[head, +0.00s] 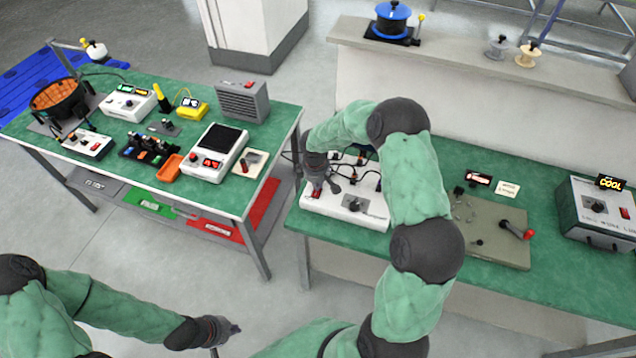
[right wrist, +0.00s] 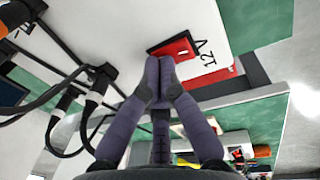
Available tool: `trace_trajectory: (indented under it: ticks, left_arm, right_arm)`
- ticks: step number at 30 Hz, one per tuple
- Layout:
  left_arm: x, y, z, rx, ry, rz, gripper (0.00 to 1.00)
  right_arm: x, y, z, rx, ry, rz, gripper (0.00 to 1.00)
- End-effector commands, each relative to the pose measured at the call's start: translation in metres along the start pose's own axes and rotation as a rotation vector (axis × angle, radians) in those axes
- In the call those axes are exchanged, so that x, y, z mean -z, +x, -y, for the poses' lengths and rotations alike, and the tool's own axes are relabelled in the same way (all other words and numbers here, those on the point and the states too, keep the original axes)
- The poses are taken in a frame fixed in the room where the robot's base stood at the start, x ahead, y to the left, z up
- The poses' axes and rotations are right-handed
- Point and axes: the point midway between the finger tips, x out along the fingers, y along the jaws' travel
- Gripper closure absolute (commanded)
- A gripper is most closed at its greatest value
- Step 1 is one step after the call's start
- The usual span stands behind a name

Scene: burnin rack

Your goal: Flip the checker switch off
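The checker appears to be the white box (head: 345,207) at the left end of the right bench, with a red switch (head: 316,192) and a dark knob. In the right wrist view the red rocker switch (right wrist: 176,50) sits beside a "12V" mark on the white face. My right gripper (head: 328,186) is over the box. Its fingertips (right wrist: 160,66) are together with nothing between them, at the lower edge of the switch; I cannot tell if they touch. They partly hide the switch, so its position is unclear. My left gripper (head: 226,328) is low, away from both benches.
Black cables (right wrist: 50,90) with plugs run close to the right gripper. A grey-green plate with a red-handled lever (head: 515,231) and a grey "COOL" unit (head: 590,215) stand further right. The left bench (head: 275,121) is crowded with devices. Open floor lies between the benches.

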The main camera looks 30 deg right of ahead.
Motion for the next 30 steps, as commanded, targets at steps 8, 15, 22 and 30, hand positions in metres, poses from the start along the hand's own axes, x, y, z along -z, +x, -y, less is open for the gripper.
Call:
trace_trajectory:
  ticks: [8, 15, 22, 30]
  left_arm:
    - [0.000, 0.000, 0.000, 0.000, 0.000, 0.000, 1.00]
    - [0.000, 0.000, 0.000, 0.000, 0.000, 0.000, 1.00]
    - [0.000, -0.009, -0.003, 0.000, 0.000, 0.000, 1.00]
    - [-0.001, -0.027, -0.010, 0.000, 0.000, 0.000, 1.00]
  right_arm:
    - [0.000, -0.004, 0.009, 0.002, -0.001, 0.001, 1.00]
    - [0.000, -0.004, 0.009, 0.001, -0.001, 0.001, 1.00]
    - [0.003, -0.019, 0.008, 0.000, -0.001, 0.000, 1.00]
    - [0.009, -0.067, 0.001, -0.002, 0.001, -0.002, 1.00]
